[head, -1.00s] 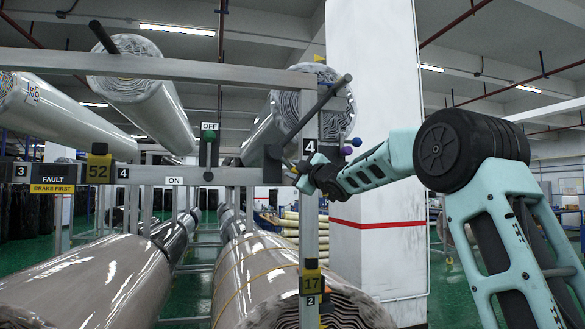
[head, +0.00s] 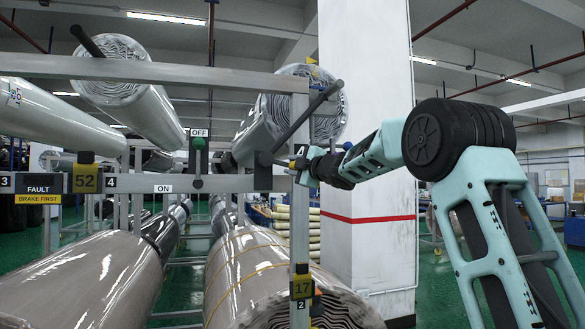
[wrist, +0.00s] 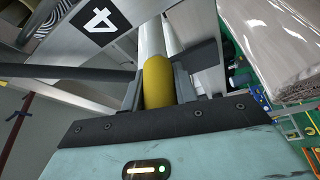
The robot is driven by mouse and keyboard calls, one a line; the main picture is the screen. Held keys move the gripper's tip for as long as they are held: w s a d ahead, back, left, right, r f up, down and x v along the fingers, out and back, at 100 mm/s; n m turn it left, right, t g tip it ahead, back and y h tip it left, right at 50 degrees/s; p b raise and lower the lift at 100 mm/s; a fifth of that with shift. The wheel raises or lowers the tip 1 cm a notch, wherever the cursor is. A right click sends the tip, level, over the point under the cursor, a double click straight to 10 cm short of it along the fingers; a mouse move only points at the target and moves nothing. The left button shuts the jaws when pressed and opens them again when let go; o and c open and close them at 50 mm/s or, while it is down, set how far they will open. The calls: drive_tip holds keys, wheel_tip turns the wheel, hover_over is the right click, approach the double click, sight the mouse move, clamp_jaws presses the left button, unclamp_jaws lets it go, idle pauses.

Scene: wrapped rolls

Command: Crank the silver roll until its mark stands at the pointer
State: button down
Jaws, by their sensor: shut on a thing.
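A roll in shiny silver-grey wrap (head: 252,128) lies in the upper right of the rack, its layered end facing me. A dark crank bar (head: 318,104) slants across this end, down to the left. A small yellow piece (head: 313,73) shows at the top of the end; I cannot tell if it is the mark or the pointer. My gripper (head: 296,166) is at the rack's front rail, below the roll end. In the wrist view its fingers (wrist: 158,88) are shut on a yellow cylindrical grip (wrist: 157,80).
A rack post (head: 300,215) and rail (head: 230,184) stand close to my gripper. A FAULT / BRAKE FIRST sign (head: 38,188) hangs at left. More rolls (head: 85,275) lie below. A white pillar (head: 365,190) stands behind my arm.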

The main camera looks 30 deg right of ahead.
drive_tip(key=shift+a+r, duration=0.1)
drive_tip(key=shift+a, duration=0.05)
drive_tip(key=c, duration=1.1)
unclamp_jaws()
drive_tip(key=shift+c, duration=0.2)
drive_tip(key=shift+o, duration=0.2)
drive_tip(key=shift+s+f+b, duration=0.25)
drive_tip(key=shift+s+b, duration=0.1)
drive_tip(key=s+d+f+b, duration=0.1)
drive_tip(key=s+b, duration=0.5)
drive_tip(key=s, duration=1)
drive_tip(key=shift+s+d+f+b, duration=0.25)
drive_tip(key=shift+d+f+b, duration=0.1)
